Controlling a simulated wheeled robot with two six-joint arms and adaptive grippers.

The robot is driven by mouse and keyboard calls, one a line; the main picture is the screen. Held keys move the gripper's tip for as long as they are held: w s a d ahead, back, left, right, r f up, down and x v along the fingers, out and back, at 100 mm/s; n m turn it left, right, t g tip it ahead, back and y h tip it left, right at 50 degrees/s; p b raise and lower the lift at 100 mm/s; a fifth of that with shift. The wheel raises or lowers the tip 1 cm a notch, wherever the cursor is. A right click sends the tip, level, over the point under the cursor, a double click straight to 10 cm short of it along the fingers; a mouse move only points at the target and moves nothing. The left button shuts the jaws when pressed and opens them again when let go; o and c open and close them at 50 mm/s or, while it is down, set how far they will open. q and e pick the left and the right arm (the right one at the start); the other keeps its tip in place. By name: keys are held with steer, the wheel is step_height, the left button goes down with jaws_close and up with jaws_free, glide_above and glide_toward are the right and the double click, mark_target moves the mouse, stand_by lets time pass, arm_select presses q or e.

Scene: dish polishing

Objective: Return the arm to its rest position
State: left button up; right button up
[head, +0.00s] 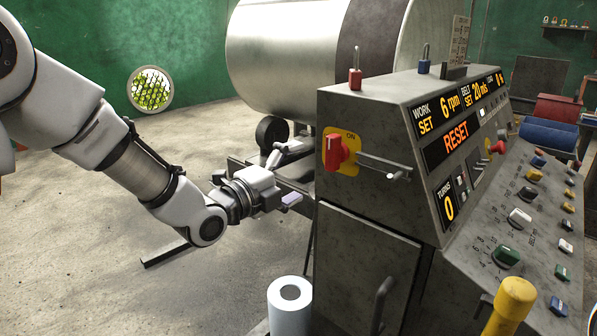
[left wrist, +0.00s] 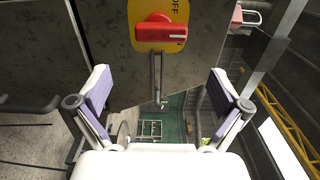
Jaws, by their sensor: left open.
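My left gripper (head: 288,175) is in the head view, in front of the left side of the grey control cabinet. In the left wrist view its two padded fingers (left wrist: 162,92) stand wide apart with nothing between them. A red rotary switch (head: 337,152) on a yellow plate is on the cabinet's side, up and to the right of the gripper. The switch also shows in the left wrist view (left wrist: 160,30), beyond the fingertips and apart from them. My right gripper is not in view.
The control cabinet (head: 370,240) has a lever (head: 385,167) sticking out beside the switch and a door handle (head: 382,305) below. A large metal drum (head: 285,50) stands behind. A white roll (head: 290,305) stands below the gripper. The floor at left is open.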

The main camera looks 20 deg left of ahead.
arm_select(q)
steer(key=s+d+f+n+g+y+p, duration=0.1)
steer(key=s+f+n+g+p, duration=0.25)
steer(key=f, duration=1.15)
steer(key=s+d+f+g+y+p, duration=0.1)
steer(key=s+f+g+p, duration=0.35)
steer(key=f, duration=1.05)
steer(key=s+a+f+n+g+y, duration=0.1)
steer(key=s+f+n+g, duration=0.3)
steer(key=s+n, duration=0.5)
steer(key=s+a+f+n+g+y, duration=0.2)
steer(key=s+f+n+g, duration=0.3)
steer(key=s, duration=1.2)
step_height(320, 180, down, 3)
steer(key=n+y, duration=0.1)
steer(key=n, duration=0.4)
steer(key=shift+s+p, duration=0.15)
steer(key=shift+p, duration=0.2)
